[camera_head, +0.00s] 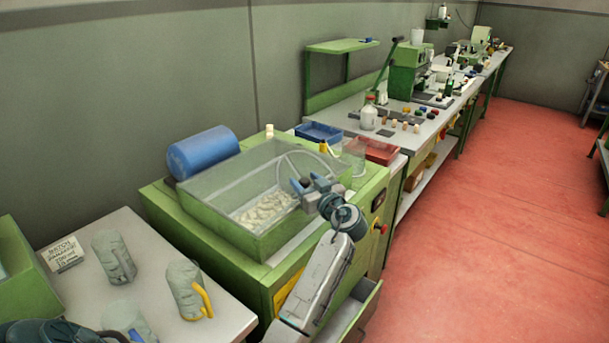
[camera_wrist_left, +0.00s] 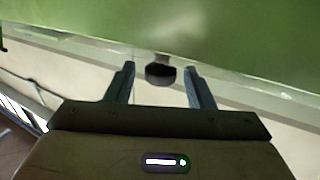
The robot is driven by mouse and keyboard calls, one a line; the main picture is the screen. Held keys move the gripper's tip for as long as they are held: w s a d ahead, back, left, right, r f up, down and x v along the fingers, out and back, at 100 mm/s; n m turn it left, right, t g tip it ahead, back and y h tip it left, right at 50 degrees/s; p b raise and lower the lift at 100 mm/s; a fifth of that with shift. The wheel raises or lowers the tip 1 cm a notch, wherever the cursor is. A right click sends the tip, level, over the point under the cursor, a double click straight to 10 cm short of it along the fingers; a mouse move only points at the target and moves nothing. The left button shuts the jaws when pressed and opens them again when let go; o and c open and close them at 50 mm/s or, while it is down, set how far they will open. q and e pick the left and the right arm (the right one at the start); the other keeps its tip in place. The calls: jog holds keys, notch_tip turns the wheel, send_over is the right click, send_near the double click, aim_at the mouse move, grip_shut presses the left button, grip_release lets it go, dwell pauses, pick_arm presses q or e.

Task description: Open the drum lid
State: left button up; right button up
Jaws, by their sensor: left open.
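The drum has a clear lid (camera_head: 232,180), which looks closed over a green-walled trough on the green machine. Pale corks (camera_head: 265,208) show through it. A dark round knob (camera_head: 305,183) is at the lid's right front edge. My left gripper (camera_head: 311,184) is at this knob, its jaws open. In the left wrist view the dark knob (camera_wrist_left: 160,72) sits between the two open fingers (camera_wrist_left: 160,88), with gaps on both sides, below a green surface. My right gripper is not in view.
A blue cylinder (camera_head: 203,152) is at the machine's back left. A blue tray (camera_head: 318,132) and a red tray (camera_head: 378,150) are behind the lid. An open drawer (camera_head: 350,318) sits low at the front. The red floor is clear at right.

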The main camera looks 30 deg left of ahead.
pick_arm(q)
jog(key=shift+w+a, duration=0.25)
jog(key=shift+a, duration=0.2)
